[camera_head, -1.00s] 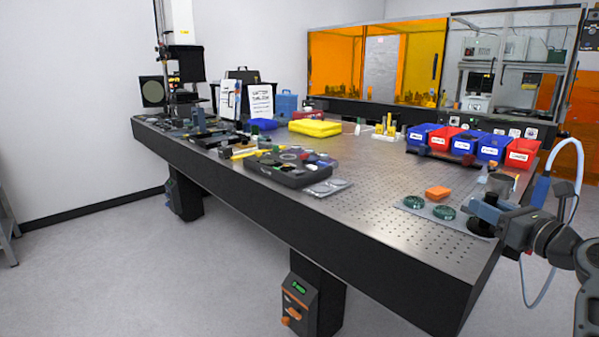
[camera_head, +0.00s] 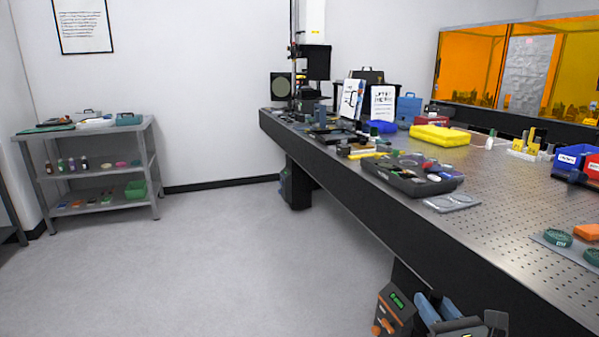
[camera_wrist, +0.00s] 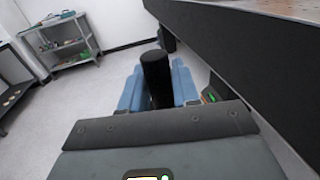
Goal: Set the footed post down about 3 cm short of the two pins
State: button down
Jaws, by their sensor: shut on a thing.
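My gripper (camera_wrist: 158,92) shows in the wrist view with its two blue fingers closed on a dark upright cylinder, which I take as the footed post (camera_wrist: 157,72). Its foot is hidden behind the gripper body. In the head view my gripper (camera_head: 440,308) is at the bottom edge, in front of the table's front side and below its top. The post is hard to make out there. I cannot pick out the two pins in either view.
The perforated optical table (camera_head: 480,222) runs across the right, its thick dark edge beside my gripper. On it are a black tray (camera_head: 385,178), a grey plate (camera_head: 452,203), a yellow case (camera_head: 440,136) and green discs (camera_head: 557,237). A shelf (camera_head: 150,165) stands left; open floor lies between.

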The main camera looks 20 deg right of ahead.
jog(key=s+a+f+n+y, duration=0.15)
jog(key=a+f, duration=0.25)
jog(key=a, duration=0.4)
jog(key=s+a+f+y, duration=0.15)
jog(key=a+f, duration=0.25)
jog(key=a, duration=0.4)
notch_tip(320, 180, down, 10)
jog(key=s, duration=0.2)
jog(key=shift+s+d+h, duration=0.15)
jog(key=shift+s+h, duration=0.15)
jog(key=shift+h, duration=0.1)
jog(key=shift+s+f, duration=0.1)
